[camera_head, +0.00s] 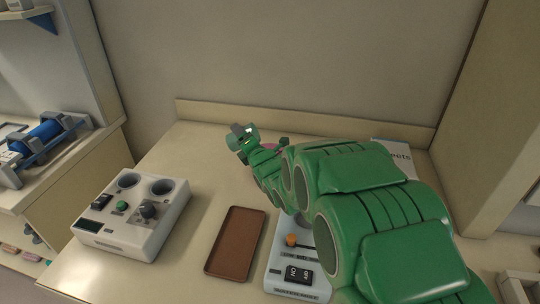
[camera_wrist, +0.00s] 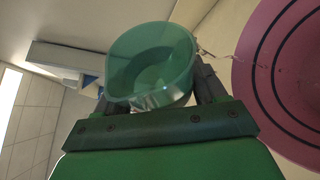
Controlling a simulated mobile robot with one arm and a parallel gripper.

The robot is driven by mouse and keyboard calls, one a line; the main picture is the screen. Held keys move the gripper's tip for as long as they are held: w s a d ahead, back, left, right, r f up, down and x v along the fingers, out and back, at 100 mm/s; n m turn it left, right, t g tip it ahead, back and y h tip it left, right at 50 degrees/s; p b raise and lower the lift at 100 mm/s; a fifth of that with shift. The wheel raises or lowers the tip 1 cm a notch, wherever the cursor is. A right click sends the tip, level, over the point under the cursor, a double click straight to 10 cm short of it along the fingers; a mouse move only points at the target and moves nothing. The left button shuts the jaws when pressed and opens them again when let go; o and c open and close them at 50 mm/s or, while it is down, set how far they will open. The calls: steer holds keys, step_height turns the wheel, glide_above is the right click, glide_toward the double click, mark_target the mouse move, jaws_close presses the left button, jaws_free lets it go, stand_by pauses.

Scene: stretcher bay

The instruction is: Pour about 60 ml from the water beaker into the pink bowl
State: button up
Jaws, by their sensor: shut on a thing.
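My gripper (camera_wrist: 152,98) is shut on the clear, teal-tinted water beaker (camera_wrist: 150,50), with one finger at each side. The wrist view looks into its mouth, with liquid seemingly low inside; the amount is unclear. The pink bowl (camera_wrist: 278,62), with dark rings, is at the right of the wrist view, beside the beaker. Thin streaks and specks lie between the beaker's right rim and the bowl, possibly water. In the head view my gripper (camera_head: 246,138) is above the back of the table, and only a sliver of pink (camera_head: 269,147) shows behind my arm.
A white control box (camera_head: 135,215) with two round wells stands at the table's left. A brown tray (camera_head: 235,243) lies empty at front centre. A pale device (camera_head: 296,263) with an orange knob is partly behind my arm. A lettered white item (camera_head: 398,156) is at back right.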

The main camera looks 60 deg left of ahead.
steer(key=shift+w+d+f+m+y+b, duration=0.1)
steer(key=shift+w+f+m+y+b, duration=0.25)
steer(key=shift+m+b, duration=0.45)
stand_by(0.9)
steer(key=shift+w+d+r+m+b, duration=0.3)
steer(key=shift+w+m, duration=0.1)
stand_by(0.6)
steer(key=shift+s+a+f+n, duration=0.2)
steer(key=shift+s+a+n, duration=0.15)
steer(key=shift+s+n, duration=0.2)
steer(key=shift+r+n, duration=0.3)
steer(key=shift+n, duration=0.45)
steer(key=shift+f+n+h+p, duration=0.35)
steer(key=shift+f+n+h, duration=0.45)
steer(key=shift+n+h, duration=0.4)
steer(key=shift+f, duration=0.1)
steer(key=shift+s+a+r+n+t+h, duration=0.1)
steer(key=shift+s+r+n+t+h, duration=0.2)
steer(key=shift+n, duration=0.5)
